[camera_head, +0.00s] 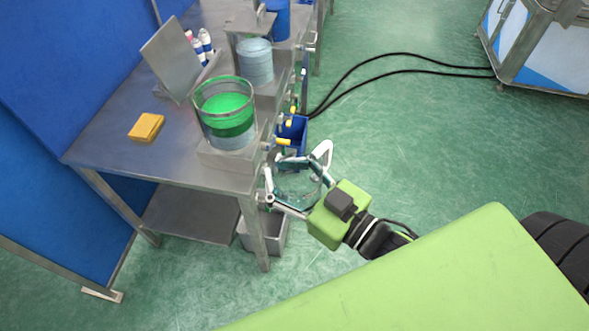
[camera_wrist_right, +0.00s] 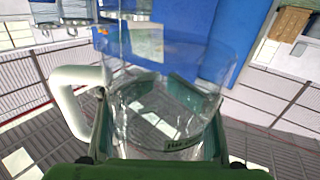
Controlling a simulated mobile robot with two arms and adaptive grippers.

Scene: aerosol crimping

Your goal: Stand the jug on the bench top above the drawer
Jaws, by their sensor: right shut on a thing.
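The clear jug (camera_head: 298,187) with a white handle (camera_head: 324,152) is held by my right gripper (camera_head: 297,193) beside the right edge of the steel bench (camera_head: 190,165). My right gripper is shut around the jug's body. In the right wrist view the see-through jug (camera_wrist_right: 165,85) sits between the two fingers, with its white handle (camera_wrist_right: 72,98) on the left. The jug looks empty and stands apart from the bench top. I cannot make out a drawer clearly. My left gripper is not in view.
A glass tank of green liquid (camera_head: 226,124) stands on a block at the bench's right edge, with yellow-handled taps (camera_head: 283,142) sticking out. A grey bin (camera_head: 272,232) and blue bin (camera_head: 293,130) are by the bench. A yellow pad (camera_head: 146,128) lies left; bench around it is clear.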

